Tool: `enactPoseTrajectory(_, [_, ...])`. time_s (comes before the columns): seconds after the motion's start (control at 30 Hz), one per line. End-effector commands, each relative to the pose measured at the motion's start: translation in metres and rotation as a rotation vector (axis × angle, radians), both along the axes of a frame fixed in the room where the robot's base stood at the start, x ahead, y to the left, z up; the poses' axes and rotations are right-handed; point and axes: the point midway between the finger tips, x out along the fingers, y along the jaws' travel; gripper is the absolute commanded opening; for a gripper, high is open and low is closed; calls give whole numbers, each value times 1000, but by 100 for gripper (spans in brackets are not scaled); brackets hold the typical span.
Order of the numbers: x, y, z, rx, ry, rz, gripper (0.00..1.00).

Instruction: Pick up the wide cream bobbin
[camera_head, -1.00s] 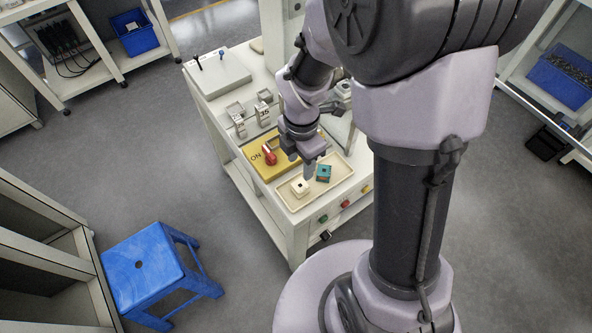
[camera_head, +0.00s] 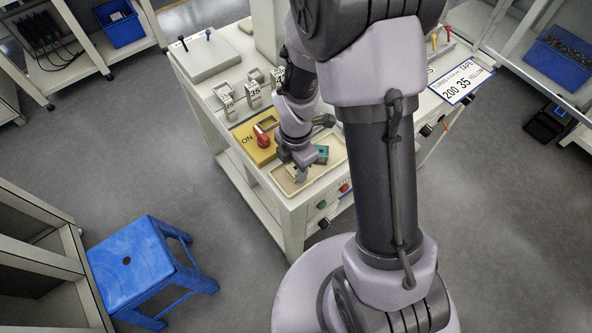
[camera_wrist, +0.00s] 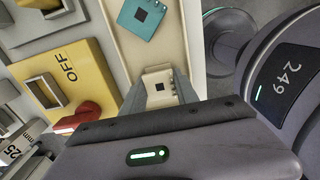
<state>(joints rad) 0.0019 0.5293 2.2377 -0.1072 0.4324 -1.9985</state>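The cream bobbin (camera_wrist: 158,84), a square-flanged piece with a dark square hole, lies in the cream tray (camera_wrist: 190,32). In the wrist view it sits between the two fingers of my gripper (camera_wrist: 160,92), one on each side. The fingers are spread about the bobbin's width apart; firm contact is not clear. In the head view my gripper (camera_head: 301,176) points down into the tray (camera_head: 320,180) and mostly hides the cream bobbin. A teal bobbin (camera_wrist: 141,18) lies apart in the same tray, and also shows in the head view (camera_head: 322,155).
A yellow panel (camera_head: 253,141) with a red switch handle (camera_head: 262,138) stands beside the tray, close to my gripper. Several metal blocks (camera_head: 254,98) stand farther back on the bench. A blue stool (camera_head: 130,265) stands on the floor at left.

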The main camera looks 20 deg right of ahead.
Motion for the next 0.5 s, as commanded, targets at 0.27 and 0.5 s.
enactPoseTrajectory(0.27, [0,0,0,0,0,0,0])
enactPoseTrajectory(0.5, [0,0,11,0,0,0,0])
